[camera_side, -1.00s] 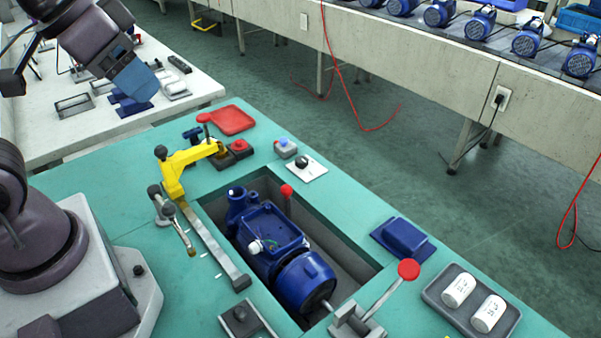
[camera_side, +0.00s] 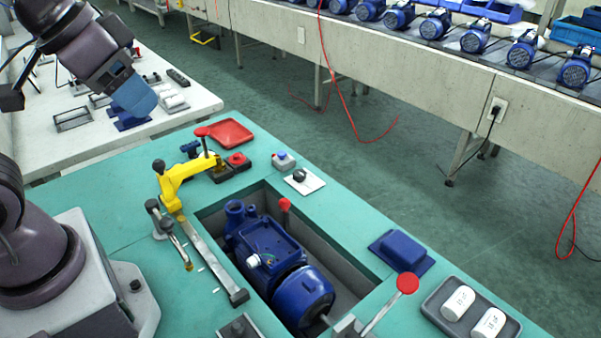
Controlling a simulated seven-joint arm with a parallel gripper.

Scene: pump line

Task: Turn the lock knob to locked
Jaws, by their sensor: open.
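The lock knob (camera_side: 299,176) is a small black knob on a white plate (camera_side: 314,185), on the green bench just behind the sunken bay. It is too small here to tell its exact turn angle. My gripper (camera_side: 134,97), with a blue end, hangs at the upper left, over the white side table and well away from the knob. Its fingertips are hard to make out, but nothing shows held in it. The blue pump (camera_side: 275,255) lies in the bay with its terminal box open and wires and a white part showing.
A yellow clamp arm (camera_side: 180,182) with a red-topped post stands left of the knob. A red-knobbed lever (camera_side: 407,284), blue cover (camera_side: 402,250) and tray of white cylinders (camera_side: 457,303) lie to the right.

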